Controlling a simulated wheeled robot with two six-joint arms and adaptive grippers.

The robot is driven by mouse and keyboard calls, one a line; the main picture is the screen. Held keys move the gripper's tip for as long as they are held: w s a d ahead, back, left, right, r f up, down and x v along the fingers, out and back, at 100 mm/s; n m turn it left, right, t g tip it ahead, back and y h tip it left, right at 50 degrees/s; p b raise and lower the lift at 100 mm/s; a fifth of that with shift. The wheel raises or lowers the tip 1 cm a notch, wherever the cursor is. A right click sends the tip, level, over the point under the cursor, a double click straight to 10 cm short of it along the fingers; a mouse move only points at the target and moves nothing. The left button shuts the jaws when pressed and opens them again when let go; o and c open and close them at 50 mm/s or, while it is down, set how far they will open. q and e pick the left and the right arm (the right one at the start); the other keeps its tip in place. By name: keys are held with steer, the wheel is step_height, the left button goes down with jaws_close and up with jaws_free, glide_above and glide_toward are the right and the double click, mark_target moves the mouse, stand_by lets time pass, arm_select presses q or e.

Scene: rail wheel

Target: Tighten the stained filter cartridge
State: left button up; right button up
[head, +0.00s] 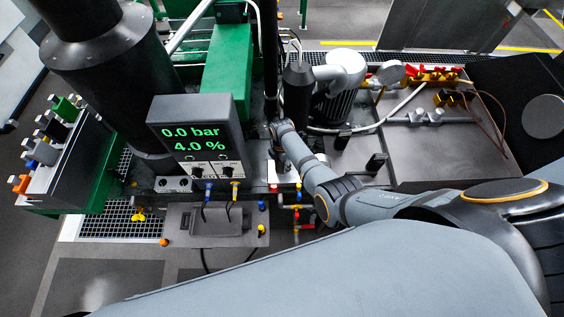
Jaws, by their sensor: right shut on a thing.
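My right arm reaches in from the right, and its wrist ends at my right gripper (274,129), beside the base of a dark upright post and a dark cylinder (298,92) with a narrower top. The gripper is small in the view and its fingertips are hard to make out. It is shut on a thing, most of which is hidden. I cannot tell by sight which of the dark cylindrical parts is the stained filter cartridge, and no stain shows. My left gripper is not in view.
A display (199,136) reads 0.0 bar and 4.0 %. A large black cylinder (110,75) stands at left, by a rack of coloured handles (50,135). Small coloured valves (297,207) sit below my wrist.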

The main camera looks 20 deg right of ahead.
steer(key=shift+s+f+n, duration=0.15)
steer(key=shift+s+n, duration=0.05)
steer(key=shift+n, duration=0.6)
steer(key=o, duration=1.3)
steer(key=shift+w, duration=0.2)
steer(key=shift+r, duration=0.25)
step_height(320, 180, up, 12)
steer(key=shift+f, duration=0.25)
